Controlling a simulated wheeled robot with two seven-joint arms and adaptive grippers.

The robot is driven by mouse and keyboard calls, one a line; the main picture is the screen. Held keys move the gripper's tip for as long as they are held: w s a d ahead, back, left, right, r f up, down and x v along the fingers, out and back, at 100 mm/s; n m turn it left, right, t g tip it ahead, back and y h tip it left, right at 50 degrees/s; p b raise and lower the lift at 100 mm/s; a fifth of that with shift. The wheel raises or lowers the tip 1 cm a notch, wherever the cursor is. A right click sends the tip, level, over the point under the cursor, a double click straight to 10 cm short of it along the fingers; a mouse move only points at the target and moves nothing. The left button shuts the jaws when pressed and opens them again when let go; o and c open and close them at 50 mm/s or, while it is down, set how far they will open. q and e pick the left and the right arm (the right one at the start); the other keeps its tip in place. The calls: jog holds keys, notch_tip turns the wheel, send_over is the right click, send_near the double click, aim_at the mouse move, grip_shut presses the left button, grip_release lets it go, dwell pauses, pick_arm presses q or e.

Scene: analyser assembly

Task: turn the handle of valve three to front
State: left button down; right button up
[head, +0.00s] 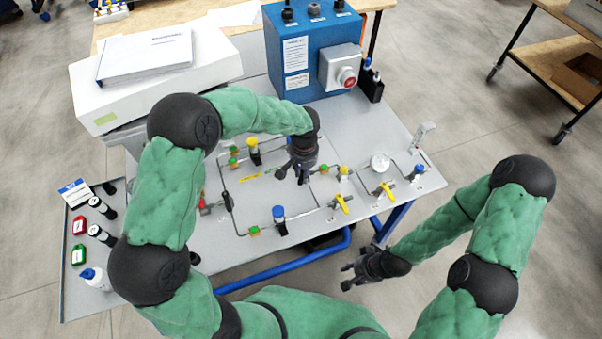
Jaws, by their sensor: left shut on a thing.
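My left gripper (291,177) reaches down onto the middle of the grey panel (310,228) from above. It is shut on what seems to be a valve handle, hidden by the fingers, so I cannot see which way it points. Two yellow valve handles (342,204) and (384,189) show to the right, and a red handle (205,206) to the left. I cannot read which valve is number three. My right gripper (347,276) is open and empty, in front of the panel's front edge and apart from it.
A blue box with a red button (298,60) stands behind the panel. A white case with papers (160,75) is at the back left. Bottles (95,278) and small containers stand on the left tray.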

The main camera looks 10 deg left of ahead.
aim_at(309, 180)
pick_arm(q)
jog(key=n, duration=0.2)
jog(key=d+n+b, duration=0.1)
jog(key=shift+w+n, duration=0.15)
jog(key=shift+n, duration=0.25)
jog(key=shift+w+d+n+b, duration=0.15)
jog(key=shift+d+n+b, duration=0.1)
jog(key=shift+n, duration=0.65)
jog(key=shift+w+d+n+b, duration=0.1)
jog(key=shift+d+n+b, duration=0.1)
jog(key=shift+n, duration=0.7)
jog(key=c, duration=1)
grip_release()
jog(key=shift+c, duration=0.2)
jog(key=shift+r, duration=0.1)
notch_tip(309, 180, up, 12)
